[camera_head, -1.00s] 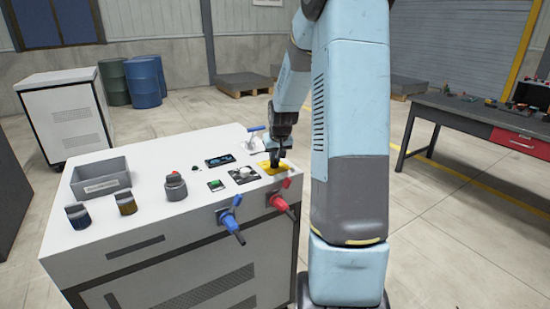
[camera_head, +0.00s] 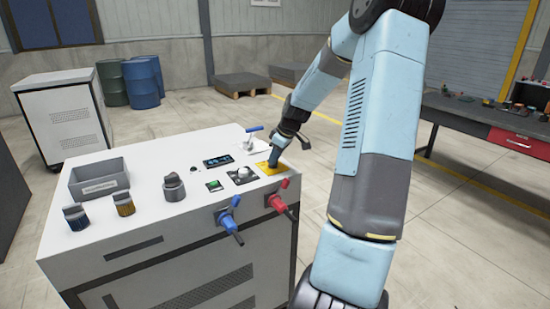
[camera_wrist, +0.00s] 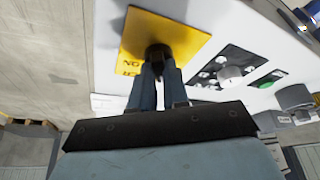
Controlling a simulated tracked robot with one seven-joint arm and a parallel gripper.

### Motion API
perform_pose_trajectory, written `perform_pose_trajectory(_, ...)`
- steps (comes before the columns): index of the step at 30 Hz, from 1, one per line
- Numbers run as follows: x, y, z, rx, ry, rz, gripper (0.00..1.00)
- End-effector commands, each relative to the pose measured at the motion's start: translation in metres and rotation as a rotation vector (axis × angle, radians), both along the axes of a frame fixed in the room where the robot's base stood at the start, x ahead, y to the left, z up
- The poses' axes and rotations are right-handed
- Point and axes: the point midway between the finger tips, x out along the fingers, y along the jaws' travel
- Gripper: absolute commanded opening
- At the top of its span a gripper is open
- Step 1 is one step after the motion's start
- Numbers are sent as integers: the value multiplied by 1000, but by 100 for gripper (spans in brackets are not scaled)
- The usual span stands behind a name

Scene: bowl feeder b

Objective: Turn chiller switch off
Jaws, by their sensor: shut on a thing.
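The white chiller cabinet (camera_head: 145,222) stands in front of me. On its top near the right edge is a yellow plate (camera_head: 270,171) with a switch on it. In the wrist view the plate (camera_wrist: 190,38) carries partly readable lettering, and the round black switch knob (camera_wrist: 157,53) stands on it. My gripper (camera_head: 275,163) is at the plate, coming down tilted from the upper right. In the wrist view my gripper (camera_wrist: 155,74) is shut on the knob. The fingers hide part of the knob, so I cannot read its position.
Beside the plate are a round-knob dial (camera_head: 243,174), a green-lit button (camera_head: 214,186) and a lit display (camera_head: 219,161). A blue-handled lever (camera_head: 254,129) stands behind. Blue (camera_head: 229,221) and red (camera_head: 278,203) valve handles stick out in front. A grey bin (camera_head: 99,181) sits left.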

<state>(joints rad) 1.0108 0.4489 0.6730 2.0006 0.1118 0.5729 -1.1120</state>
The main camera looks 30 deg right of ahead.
Motion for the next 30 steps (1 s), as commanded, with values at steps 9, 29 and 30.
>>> perform_pose_trajectory(9,0,-2,-1,0,2,168,0)
perform_pose_trajectory(29,1,-2,-1,-1,2,229,0)
perform_pose_trajectory(30,1,-2,-1,-1,1,227,17)
